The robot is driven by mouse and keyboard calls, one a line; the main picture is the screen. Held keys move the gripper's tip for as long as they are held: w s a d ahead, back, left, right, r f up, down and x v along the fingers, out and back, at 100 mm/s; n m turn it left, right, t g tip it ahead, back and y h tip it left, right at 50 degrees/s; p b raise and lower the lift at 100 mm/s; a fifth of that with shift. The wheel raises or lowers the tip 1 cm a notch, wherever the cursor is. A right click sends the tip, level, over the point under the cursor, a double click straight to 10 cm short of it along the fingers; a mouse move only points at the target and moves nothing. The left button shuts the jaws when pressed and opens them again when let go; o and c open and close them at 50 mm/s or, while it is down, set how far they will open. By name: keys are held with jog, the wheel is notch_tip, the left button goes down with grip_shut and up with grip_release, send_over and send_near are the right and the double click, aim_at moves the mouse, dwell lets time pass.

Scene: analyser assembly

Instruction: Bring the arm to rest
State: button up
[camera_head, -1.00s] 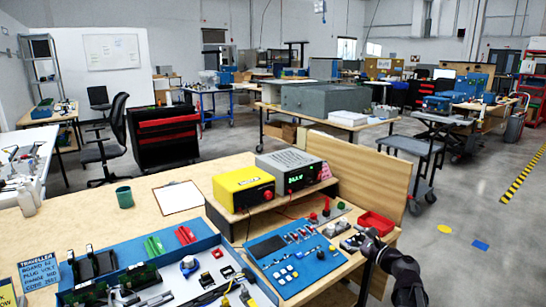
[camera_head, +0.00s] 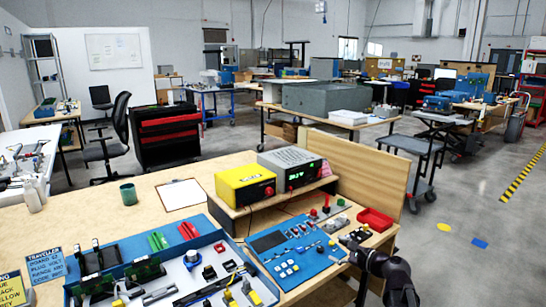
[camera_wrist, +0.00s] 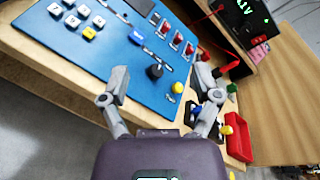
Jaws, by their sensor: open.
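My gripper (camera_head: 350,246) hangs over the right front part of the bench, near the right edge of a blue control panel (camera_head: 267,243). In the wrist view my gripper (camera_wrist: 160,90) has its two fingers spread wide apart with nothing between them. The blue panel (camera_wrist: 110,50) with its buttons, switches and a black knob (camera_wrist: 155,72) lies below and beyond the fingers. My arm reaches in from the lower right in the head view.
A red tray (camera_head: 376,220) sits close to my gripper on the right. A yellow box (camera_head: 245,187) and a grey instrument (camera_head: 291,168) stand on a raised shelf. A blue case (camera_head: 200,262) with parts lies left. An upright wooden board (camera_head: 355,170) borders the bench.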

jog(key=s+a+f+n+g+h, duration=0.1)
jog(key=s+a+f+n+g, duration=0.1)
jog(key=f+n, duration=0.1)
jog(key=s+a+f+n+g+h, duration=0.1)
jog(key=s+a+f+n+g, duration=0.1)
jog(key=f+n, duration=0.1)
jog(key=s+a+f+n+g, duration=0.2)
jog(key=n, duration=0.1)
jog(key=shift+s+a+f+h, duration=0.1)
jog(key=shift+s+f+h, duration=0.25)
jog(key=shift+f+h, duration=0.05)
jog(key=s+d+f+n+g+h, duration=0.3)
jog(key=s+f+n+g+h, duration=0.3)
jog(key=s+n+h, duration=0.35)
notch_tip(320, 180, up, 18)
jog(key=s+y+p, duration=0.1)
jog(key=p, duration=1.7)
jog(key=shift+s+n, duration=0.1)
jog(key=shift+n, duration=0.15)
